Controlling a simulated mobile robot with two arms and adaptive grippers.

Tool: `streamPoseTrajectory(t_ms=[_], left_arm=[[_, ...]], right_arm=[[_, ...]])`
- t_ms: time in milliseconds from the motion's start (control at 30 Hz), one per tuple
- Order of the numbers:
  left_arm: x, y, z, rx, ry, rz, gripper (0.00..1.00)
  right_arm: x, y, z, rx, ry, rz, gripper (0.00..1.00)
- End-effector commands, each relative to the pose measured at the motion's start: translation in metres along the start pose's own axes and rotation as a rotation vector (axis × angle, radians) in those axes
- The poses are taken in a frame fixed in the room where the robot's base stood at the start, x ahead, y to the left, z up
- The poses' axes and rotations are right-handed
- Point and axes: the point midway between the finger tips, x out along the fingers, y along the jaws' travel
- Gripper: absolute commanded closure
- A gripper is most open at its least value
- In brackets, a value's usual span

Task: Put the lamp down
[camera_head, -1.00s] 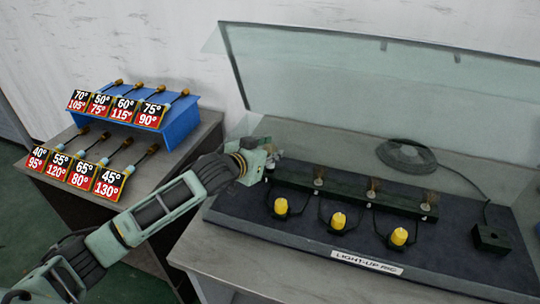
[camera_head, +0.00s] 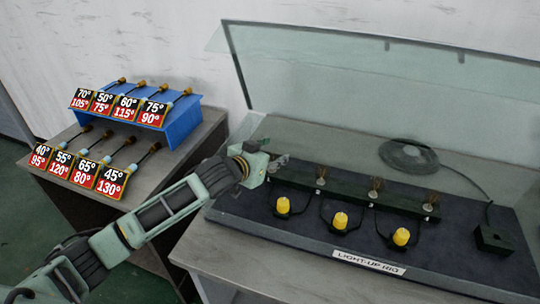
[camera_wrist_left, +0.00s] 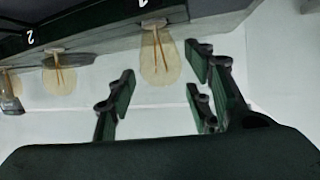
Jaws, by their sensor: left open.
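The lamp (camera_wrist_left: 159,56) is a clear bulb with amber filaments. In the left wrist view it stands in the rail position marked 1, upside down in this picture. My left gripper (camera_wrist_left: 162,92) is open, its fingers apart on either side of the lamp's tip with visible gaps. In the head view the left gripper (camera_head: 278,161) is at the left end of the dark rail (camera_head: 347,190) and hides most of this lamp. Several similar lamps (camera_head: 375,186) stand along the rail; another (camera_wrist_left: 59,77) is at position 2. My right gripper is out of view.
The light-up rig (camera_head: 310,235) carries yellow lights (camera_head: 340,220) in front of the rail and a small black box (camera_head: 492,240) at right. A clear panel (camera_head: 340,80) rises behind. A blue rack (camera_head: 180,125) with labelled tools stands on the left table.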

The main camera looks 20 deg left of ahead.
Motion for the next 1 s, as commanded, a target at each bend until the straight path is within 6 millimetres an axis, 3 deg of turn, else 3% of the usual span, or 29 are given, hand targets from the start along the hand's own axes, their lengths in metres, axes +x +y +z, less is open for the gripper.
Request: streamPoseTrajectory(t_ms=[167,700,1000], left_arm=[[-0.012,-0.001,-0.002,0.001,0.001,0.000,0.53],[-0.107,-0.001,-0.001,0.000,-0.001,0.000,0.53],[-0.121,0.000,-0.002,-0.001,0.000,0.001,0.53]], right_arm=[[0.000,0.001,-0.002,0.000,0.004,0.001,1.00],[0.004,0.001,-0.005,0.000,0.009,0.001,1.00],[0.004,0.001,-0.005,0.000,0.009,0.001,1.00]])
